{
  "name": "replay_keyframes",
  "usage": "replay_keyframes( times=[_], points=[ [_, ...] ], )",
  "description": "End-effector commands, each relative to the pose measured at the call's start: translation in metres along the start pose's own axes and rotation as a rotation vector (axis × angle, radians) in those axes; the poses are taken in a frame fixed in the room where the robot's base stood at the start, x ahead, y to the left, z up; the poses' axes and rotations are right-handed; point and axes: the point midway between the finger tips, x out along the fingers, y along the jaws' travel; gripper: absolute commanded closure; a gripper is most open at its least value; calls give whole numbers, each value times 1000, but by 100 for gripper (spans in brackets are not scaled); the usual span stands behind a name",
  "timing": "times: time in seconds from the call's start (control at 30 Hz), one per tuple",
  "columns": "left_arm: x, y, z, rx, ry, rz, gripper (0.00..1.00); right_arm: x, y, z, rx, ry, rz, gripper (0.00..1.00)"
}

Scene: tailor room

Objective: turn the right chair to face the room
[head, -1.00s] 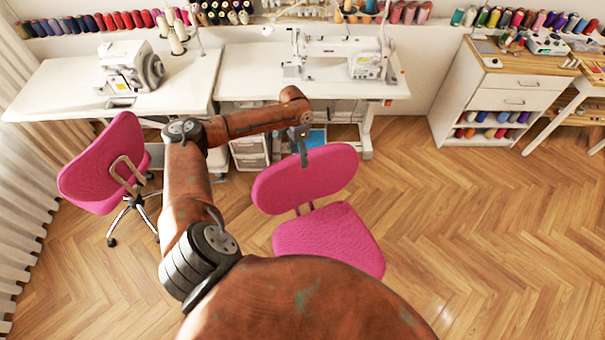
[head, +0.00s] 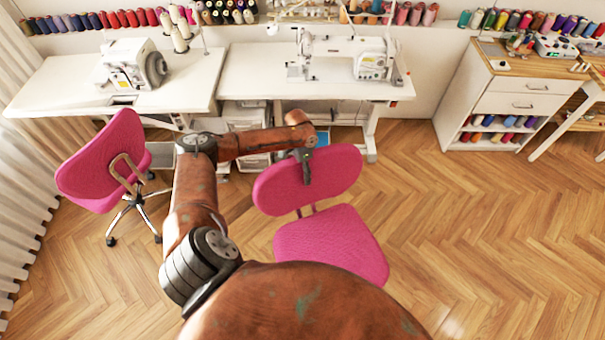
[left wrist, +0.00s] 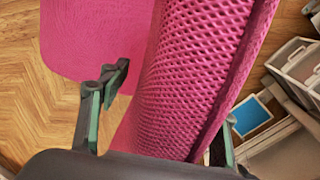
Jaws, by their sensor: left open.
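The right chair (head: 330,242) is pink; its oval backrest (head: 335,172) stands on the sewing-table side and its seat extends toward me, slightly right. Its base is hidden behind my body. My left gripper (head: 306,172) reaches over the top edge of the backrest, left of its middle. In the left wrist view the ribbed backrest (left wrist: 195,75) rises between the two spread fingers of my open gripper (left wrist: 165,110). One finger is on the seat side and one on the table side; neither is clearly closed on it. My right gripper is not in view.
The left chair (head: 100,165) is pink, on a wheeled base. White sewing tables (head: 250,85) line the back wall, with bins (head: 250,120) beneath the right one. A white cabinet (head: 495,110) stands at right. Wooden floor (head: 470,230) is clear right of the right chair.

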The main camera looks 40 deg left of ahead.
Motion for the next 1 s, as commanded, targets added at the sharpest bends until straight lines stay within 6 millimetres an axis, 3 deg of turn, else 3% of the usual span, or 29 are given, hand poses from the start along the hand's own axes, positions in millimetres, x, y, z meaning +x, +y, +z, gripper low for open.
replay_keyframes(
  times=[0.33, 1.0],
  points=[
    [4, 0, 1, -1, -1, 0, 44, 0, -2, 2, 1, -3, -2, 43],
    [4, 0, 0, -1, -1, 1, 90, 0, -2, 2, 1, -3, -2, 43]
  ],
)
